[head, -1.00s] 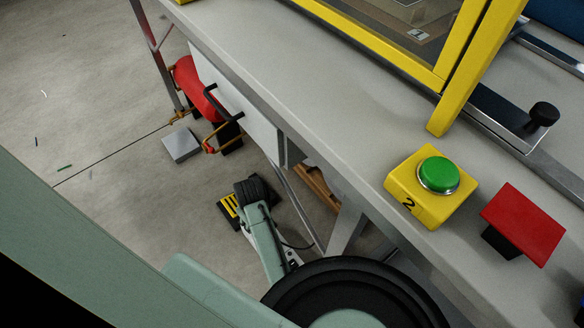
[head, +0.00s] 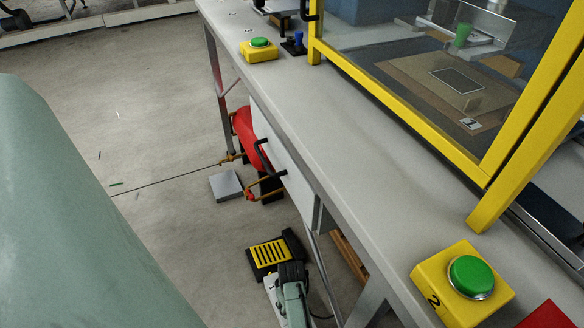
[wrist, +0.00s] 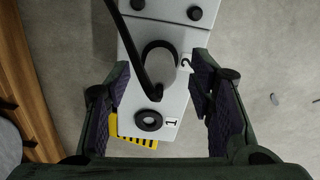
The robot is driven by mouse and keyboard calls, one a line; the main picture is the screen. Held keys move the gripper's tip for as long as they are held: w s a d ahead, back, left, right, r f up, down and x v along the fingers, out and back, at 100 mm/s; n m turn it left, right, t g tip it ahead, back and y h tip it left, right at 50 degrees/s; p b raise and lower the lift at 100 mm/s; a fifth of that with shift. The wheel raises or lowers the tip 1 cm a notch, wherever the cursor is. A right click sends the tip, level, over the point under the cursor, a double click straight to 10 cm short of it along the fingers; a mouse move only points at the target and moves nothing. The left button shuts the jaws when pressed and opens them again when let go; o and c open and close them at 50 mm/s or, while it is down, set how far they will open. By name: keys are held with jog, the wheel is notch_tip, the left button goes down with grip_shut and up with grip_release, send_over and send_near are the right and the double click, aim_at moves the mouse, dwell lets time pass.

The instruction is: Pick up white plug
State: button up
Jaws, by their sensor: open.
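In the wrist view a pale panel (wrist: 150,20) carries the numbers 1 and 2. A light grey-white cylinder (wrist: 162,68), possibly the white plug, sits by the 2 in a dark ring. A black cable or bar crosses in front of it. A black round socket (wrist: 148,120) by the 1 looks empty. My gripper (wrist: 161,66) is open, its fingers on either side of the panel; I see no contact with the cylinder. In the head view my gripper (head: 292,274) is low beside the bench; no white plug can be made out there.
The bench (head: 300,130) overhangs on the right, with a yellow-framed enclosure (head: 400,105). A yellow-black pedal (head: 268,255) lies on the floor near my gripper. A red cylinder (head: 245,130) and a grey block (head: 226,185) are farther back. A yellow button box (head: 430,283) stands on the bench. Left floor is open.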

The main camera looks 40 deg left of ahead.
jog(key=shift+f, duration=0.95)
grip_shut()
